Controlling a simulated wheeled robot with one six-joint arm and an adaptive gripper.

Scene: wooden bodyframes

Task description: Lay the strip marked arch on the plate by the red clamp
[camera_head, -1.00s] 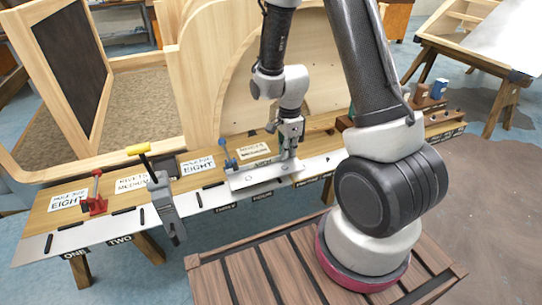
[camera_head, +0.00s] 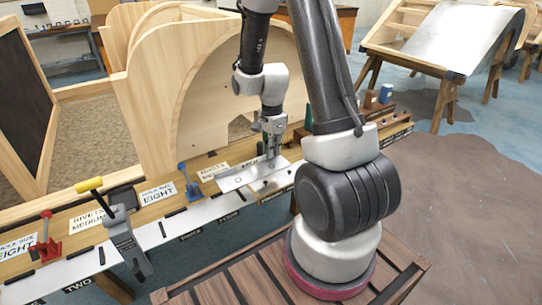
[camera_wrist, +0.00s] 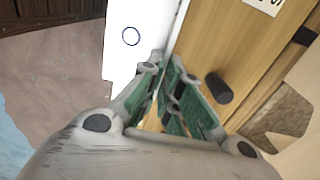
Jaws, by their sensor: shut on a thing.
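The pale metal strip (camera_head: 240,176), with small holes, is over the right part of the bench; ARCH lettering shows along its back side. My gripper (camera_head: 271,150) is shut on the strip near its right end. In the wrist view my gripper's green-padded fingers (camera_wrist: 167,95) are close together beside the strip (camera_wrist: 131,60), with one hole visible. Whether the strip touches the bench is unclear. The red clamp (camera_head: 45,240) stands at the far left of the bench, by the long metal plate (camera_head: 60,268) along the front edge.
A grey clamp with a yellow handle (camera_head: 125,240) and a blue clamp (camera_head: 188,182) stand between the strip and the red clamp. Lettered cards (camera_head: 158,193) lie along the bench. A wooden arched frame (camera_head: 190,70) rises behind it. Small blocks (camera_head: 378,96) sit at the right end.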

